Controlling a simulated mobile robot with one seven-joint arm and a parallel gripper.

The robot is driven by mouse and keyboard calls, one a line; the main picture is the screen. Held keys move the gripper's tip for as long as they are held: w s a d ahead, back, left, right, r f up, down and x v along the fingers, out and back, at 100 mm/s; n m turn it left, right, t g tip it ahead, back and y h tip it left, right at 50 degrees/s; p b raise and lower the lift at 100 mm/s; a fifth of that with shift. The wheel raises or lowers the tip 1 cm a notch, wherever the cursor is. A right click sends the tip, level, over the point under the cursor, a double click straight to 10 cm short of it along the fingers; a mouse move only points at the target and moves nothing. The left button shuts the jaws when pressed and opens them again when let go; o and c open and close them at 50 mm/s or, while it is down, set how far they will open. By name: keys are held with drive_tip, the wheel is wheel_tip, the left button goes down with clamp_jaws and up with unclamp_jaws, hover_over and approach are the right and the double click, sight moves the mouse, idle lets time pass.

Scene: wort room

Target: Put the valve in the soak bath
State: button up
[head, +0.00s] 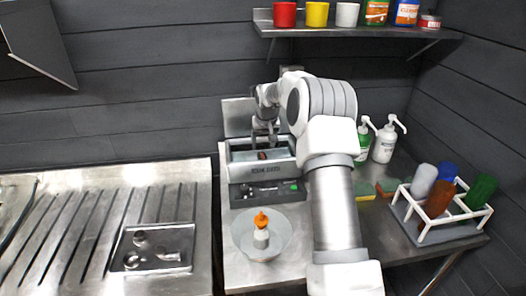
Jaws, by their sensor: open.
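The soak bath (262,170) is a grey box on the metal counter, with lettering on its front and a control panel with a green button below. Its lid stands raised behind it. My gripper (264,142) points down over the bath's opening, and its fingers are apart. A small dark reddish object (262,155) shows inside the bath, below the gripper; it may be the valve, but it is too small to tell. I cannot tell whether the fingers touch it.
A tray of metal fittings (131,262) sits on the ridged drainboard at left. An orange-topped bottle (261,238) stands on a round dish (284,240) before the bath. Pump bottles (385,145), sponges and a white bottle rack (425,236) stand right. A shelf (345,33) holds cups above.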

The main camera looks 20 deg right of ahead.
drive_tip(key=s+a+r+n, duration=0.1)
drive_tip(key=s+a+r, duration=0.4)
drive_tip(key=s+r, duration=0.5)
drive_tip(key=s+a+r+n, duration=0.1)
drive_tip(key=s+a+r, duration=0.4)
drive_tip(key=s+r, duration=0.5)
drive_tip(key=s+a+f, duration=0.1)
drive_tip(key=s+a, duration=0.1)
drive_tip(key=s, duration=1.1)
drive_tip(key=s+a+f+t+y, duration=0.1)
drive_tip(key=s+a+f, duration=0.1)
drive_tip(key=s, duration=1)
drive_tip(key=shift+s+a, duration=0.4)
drive_tip(key=shift+a, duration=0.1)
drive_tip(key=shift+f, duration=0.1)
